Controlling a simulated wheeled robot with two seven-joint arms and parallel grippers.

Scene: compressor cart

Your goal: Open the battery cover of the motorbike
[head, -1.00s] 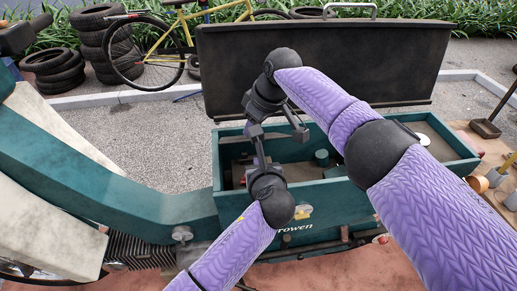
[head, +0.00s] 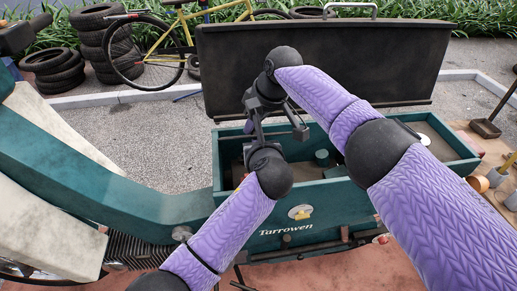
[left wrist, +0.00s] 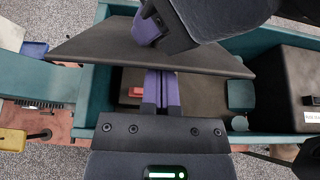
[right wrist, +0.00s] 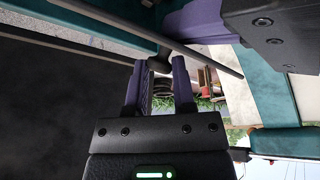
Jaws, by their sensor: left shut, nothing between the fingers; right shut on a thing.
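A large black lid (head: 330,65) stands raised behind the open teal box (head: 352,196) in the head view. In the left wrist view, a flat dark panel (left wrist: 95,50) crosses above the box; I cannot tell surely whether it is this lid. My right gripper (right wrist: 159,75) is at the panel's edge and shut on it; the exact contact is partly hidden. My left gripper (left wrist: 161,78) is shut and empty, over the box just below the panel in that picture. In the head view it is largely hidden behind its own wrist.
Inside the box are a red part (left wrist: 137,92), a teal block (left wrist: 240,95) and a black case (left wrist: 285,85). The teal motorbike body (head: 110,195) lies to the left. Tyres (head: 52,66) and a yellow bicycle (head: 175,40) stand behind on open gravel.

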